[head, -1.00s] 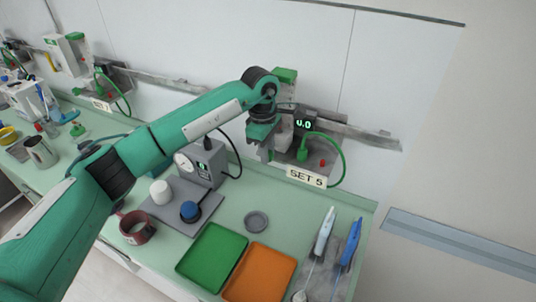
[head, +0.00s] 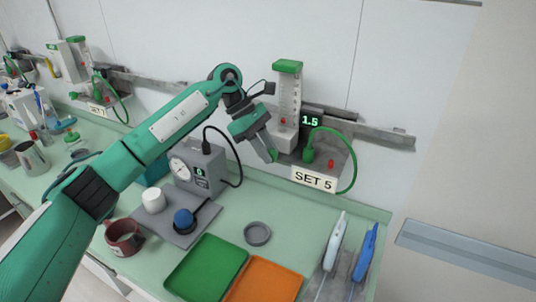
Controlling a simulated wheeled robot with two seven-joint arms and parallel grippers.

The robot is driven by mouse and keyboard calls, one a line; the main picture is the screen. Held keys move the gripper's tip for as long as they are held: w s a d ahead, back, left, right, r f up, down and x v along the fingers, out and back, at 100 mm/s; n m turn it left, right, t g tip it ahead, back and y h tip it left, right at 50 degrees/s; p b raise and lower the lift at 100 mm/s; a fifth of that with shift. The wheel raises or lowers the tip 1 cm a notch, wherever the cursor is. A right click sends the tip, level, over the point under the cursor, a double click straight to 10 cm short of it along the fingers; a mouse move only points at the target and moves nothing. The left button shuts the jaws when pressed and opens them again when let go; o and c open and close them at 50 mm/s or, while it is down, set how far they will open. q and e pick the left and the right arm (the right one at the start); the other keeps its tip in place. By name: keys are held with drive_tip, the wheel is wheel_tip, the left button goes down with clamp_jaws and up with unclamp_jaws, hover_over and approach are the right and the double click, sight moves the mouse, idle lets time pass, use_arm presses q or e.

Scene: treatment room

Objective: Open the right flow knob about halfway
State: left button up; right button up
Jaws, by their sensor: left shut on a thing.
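The right-hand flowmeter (head: 289,100) is a clear-fronted white column with a green top, mounted on the wall rail above the SET 5 label (head: 314,179). Its small display (head: 310,121) reads 1.5. My left gripper (head: 272,155) is tilted, its fingers down and to the right at the lower left of the flowmeter. It is shut on what I take to be the flow knob; the fingers hide the knob. My right gripper is not in view.
A green hose (head: 346,150) loops beside the flowmeter. A green tray (head: 206,268), an orange tray (head: 264,282) and a small grey dish (head: 257,233) lie in front.

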use_arm(q)
drive_tip(key=shift+s+f, duration=0.1)
drive_tip(key=shift+f, duration=0.1)
drive_tip(key=o, duration=0.6)
drive_tip(key=shift+o, duration=1.3)
drive_tip(key=shift+a, duration=0.1)
drive_tip(key=shift+s+r, duration=0.1)
drive_tip(key=shift+r, duration=0.05)
drive_tip(key=b+v, duration=0.3)
drive_tip(key=v, duration=1.1)
drive_tip(key=shift+a, duration=0.1)
